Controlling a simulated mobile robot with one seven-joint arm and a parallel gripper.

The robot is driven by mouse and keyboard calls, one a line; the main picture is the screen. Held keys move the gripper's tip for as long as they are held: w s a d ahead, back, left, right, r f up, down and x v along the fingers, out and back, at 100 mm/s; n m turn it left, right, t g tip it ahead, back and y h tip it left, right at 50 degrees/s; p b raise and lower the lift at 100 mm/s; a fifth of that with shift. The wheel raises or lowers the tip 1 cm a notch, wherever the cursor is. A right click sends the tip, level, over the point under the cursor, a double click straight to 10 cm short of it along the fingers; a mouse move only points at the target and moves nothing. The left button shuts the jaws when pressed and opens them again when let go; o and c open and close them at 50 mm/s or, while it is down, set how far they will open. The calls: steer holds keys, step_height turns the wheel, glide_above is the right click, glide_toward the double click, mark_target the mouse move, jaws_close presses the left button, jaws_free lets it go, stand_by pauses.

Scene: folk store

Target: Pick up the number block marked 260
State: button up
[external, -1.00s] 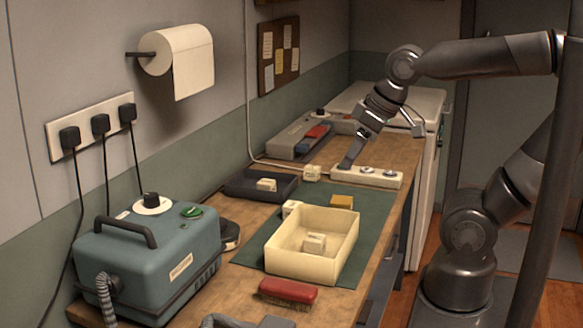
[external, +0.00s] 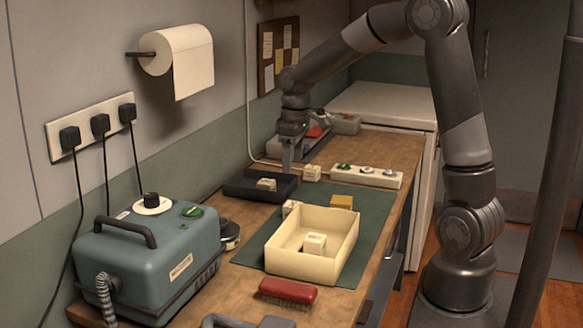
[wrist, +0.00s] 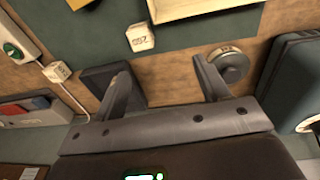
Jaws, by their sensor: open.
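Several small cream number blocks show in the external view. One block (external: 266,184) is in the dark tray (external: 240,186), one block (external: 311,173) stands behind its right end, one block (external: 291,208) is beside the cream box (external: 282,263), and one block (external: 314,243) is inside that box. I cannot read which is marked 260. The wrist view shows a block with blurred marks (wrist: 140,38) and another block (wrist: 57,71). My gripper (external: 289,169) is open and empty near the dark tray's back edge. In the wrist view, my gripper (wrist: 161,66) partly hides the tray (wrist: 98,77).
A power strip (external: 350,176) lies right of the tray. A yellow block (external: 342,201) sits on the green mat (external: 377,208). A round tin (external: 229,238) and a blue-grey machine (external: 150,258) stand at left. A red brush (external: 288,291) lies in front of the box.

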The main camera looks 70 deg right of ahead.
glide_above(293, 205)
step_height(293, 205, down, 6)
steer(key=shift+w+d+f+g+y, duration=0.1)
steer(key=shift+d+f+g+y, duration=0.2)
steer(key=shift+f+g, duration=0.1)
step_height(293, 205, down, 5)
steer(key=shift+f, duration=0.15)
steer(key=shift+a+f, duration=0.15)
steer(key=shift+f, duration=1.15)
steer(key=shift+a+f, duration=0.15)
steer(key=shift+f, duration=1.15)
steer(key=shift+c, duration=0.6)
steer(key=c, duration=0.9)
steer(key=shift+c, duration=0.2)
steer(key=shift+r, duration=0.15)
